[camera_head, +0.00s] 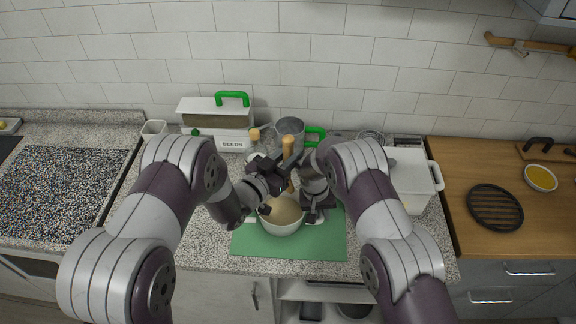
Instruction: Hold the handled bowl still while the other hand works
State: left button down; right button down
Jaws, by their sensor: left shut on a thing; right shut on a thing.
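The handled bowl (281,229) is white, holds tan contents and stands on a green mat (290,246) at the counter's front. My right gripper (314,212) is at the bowl's right side, shut on what looks like its handle, which the gripper hides. My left gripper (286,168) is above the bowl, shut on an upright wooden-handled tool (288,146). The tool's lower part goes down toward the bowl's contents; its tip cannot be seen.
Behind stand a metal scoop or jug (291,126) with a green handle and a seeds box (230,141). A white lidded container (412,176) is close on the right. A black trivet (495,208) and yellow-filled bowl (540,178) are farther right.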

pick_arm(q)
jog(key=shift+r, duration=0.35)
